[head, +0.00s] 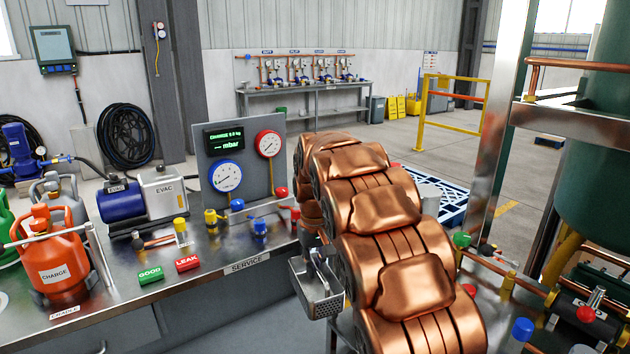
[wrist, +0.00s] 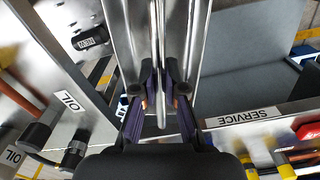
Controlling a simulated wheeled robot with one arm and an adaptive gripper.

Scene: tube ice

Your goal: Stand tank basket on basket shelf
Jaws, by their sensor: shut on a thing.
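A small silver basket with perforated walls (head: 325,303) hangs beside the front edge of the service bench, left of my copper-coloured arm. My gripper (head: 313,250) is above it, mostly hidden behind the arm in the head view. In the wrist view my gripper (wrist: 160,88) is shut on a thin upright metal part, which I take to be the basket's handle (wrist: 160,50). Shiny metal bars stand on both sides of the fingers there. I cannot pick out the basket shelf by any label.
The service bench (head: 205,275) carries an orange charge cylinder (head: 52,262), a vacuum pump (head: 140,195), a gauge panel (head: 238,165) and GOOD and LEAK buttons. Pipework and a green tank (head: 597,140) stand on the right.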

